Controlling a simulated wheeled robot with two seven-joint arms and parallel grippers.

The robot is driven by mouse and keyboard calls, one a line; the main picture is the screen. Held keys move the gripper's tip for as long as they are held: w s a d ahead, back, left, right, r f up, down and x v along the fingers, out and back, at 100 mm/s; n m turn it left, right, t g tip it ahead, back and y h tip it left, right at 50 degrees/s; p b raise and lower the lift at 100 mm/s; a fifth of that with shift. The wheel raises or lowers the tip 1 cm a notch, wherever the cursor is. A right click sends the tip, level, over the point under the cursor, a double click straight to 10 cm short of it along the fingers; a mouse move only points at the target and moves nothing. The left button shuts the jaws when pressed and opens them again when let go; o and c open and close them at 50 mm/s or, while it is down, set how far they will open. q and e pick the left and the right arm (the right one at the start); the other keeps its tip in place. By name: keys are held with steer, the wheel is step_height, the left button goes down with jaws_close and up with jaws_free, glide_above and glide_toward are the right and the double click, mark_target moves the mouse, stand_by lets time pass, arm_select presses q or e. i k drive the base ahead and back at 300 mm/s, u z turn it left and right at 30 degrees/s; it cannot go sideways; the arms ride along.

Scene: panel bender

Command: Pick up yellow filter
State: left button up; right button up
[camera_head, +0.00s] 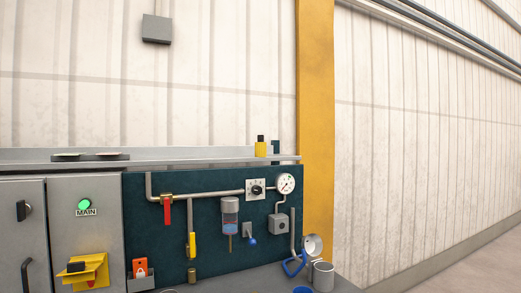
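A small yellow cylinder with a black top (261,148) stands upright on the ledge above the panel, near its right end. It may be the yellow filter, but it is too small to be sure. A dark green object (275,147) stands close on its right, partly hidden. A clear bowl with a grey cap (230,214) is mounted on the dark panel below; it is not yellow. Neither of my grippers is in view.
The dark panel (165,262) carries pipes, a red-handled valve (167,209), a yellow handle (192,245) and a gauge (286,184). A grey cabinet (60,230) with a yellow switch (82,270) stands left. A yellow column (316,110) rises on the right.

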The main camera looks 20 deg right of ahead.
mark_target(260, 147)
steer(key=z, duration=2)
steer(key=i, duration=1.35)
steer(key=z, duration=0.6)
steer(key=i, duration=3.25)
steer(key=u, duration=1.65)
